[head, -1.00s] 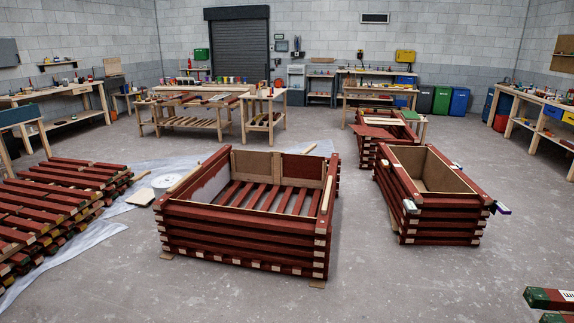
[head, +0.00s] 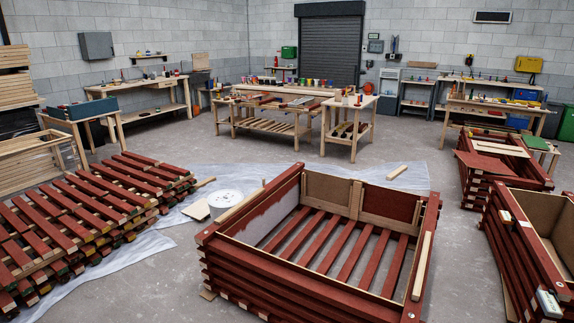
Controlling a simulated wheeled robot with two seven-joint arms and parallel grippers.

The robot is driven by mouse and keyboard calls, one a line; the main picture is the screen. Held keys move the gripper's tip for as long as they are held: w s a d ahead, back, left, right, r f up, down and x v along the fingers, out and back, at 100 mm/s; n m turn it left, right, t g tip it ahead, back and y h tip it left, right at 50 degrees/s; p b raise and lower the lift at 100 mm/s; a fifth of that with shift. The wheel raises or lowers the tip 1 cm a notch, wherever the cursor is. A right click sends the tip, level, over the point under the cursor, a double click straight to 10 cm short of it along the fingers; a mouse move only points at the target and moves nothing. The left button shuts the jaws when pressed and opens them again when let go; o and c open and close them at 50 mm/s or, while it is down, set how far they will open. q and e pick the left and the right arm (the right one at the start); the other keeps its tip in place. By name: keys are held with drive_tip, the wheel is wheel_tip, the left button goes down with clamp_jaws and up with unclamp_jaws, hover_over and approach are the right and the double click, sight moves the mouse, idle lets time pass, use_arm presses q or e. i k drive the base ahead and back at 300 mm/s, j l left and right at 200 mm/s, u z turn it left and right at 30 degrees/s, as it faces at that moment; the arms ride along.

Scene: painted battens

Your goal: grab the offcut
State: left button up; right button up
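No single piece is clearly marked as the offcut. A short pale wood piece (head: 397,172) lies on the clear sheet behind the large red crate. Another small pale piece (head: 204,182) is at the right end of the batten stack. A pale strip (head: 423,265) rests along the right rim of the large crate. Neither of my grippers shows, so I cannot see whether they hold anything.
The large red batten crate (head: 290,288) fills the near middle. A stack of red battens (head: 85,210) stands left on plastic sheeting (head: 130,258). Another crate (head: 530,245) is at right. Workbenches (head: 270,118) line the back.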

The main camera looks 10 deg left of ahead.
sight(221, 219)
drive_tip(key=i+j+u, duration=0.1)
drive_tip(key=i+j, duration=1.15)
drive_tip(key=i, duration=0.2)
drive_tip(key=i+j, duration=0.25)
drive_tip(key=j, duration=0.15)
drive_tip(key=i+j+z, duration=0.35)
drive_tip(key=i, duration=0.2)
drive_tip(key=i+j+z, duration=0.35)
drive_tip(key=i, duration=0.15)
drive_tip(key=i+j+z, duration=0.3)
drive_tip(key=i+j, duration=0.15)
drive_tip(key=j, duration=0.1)
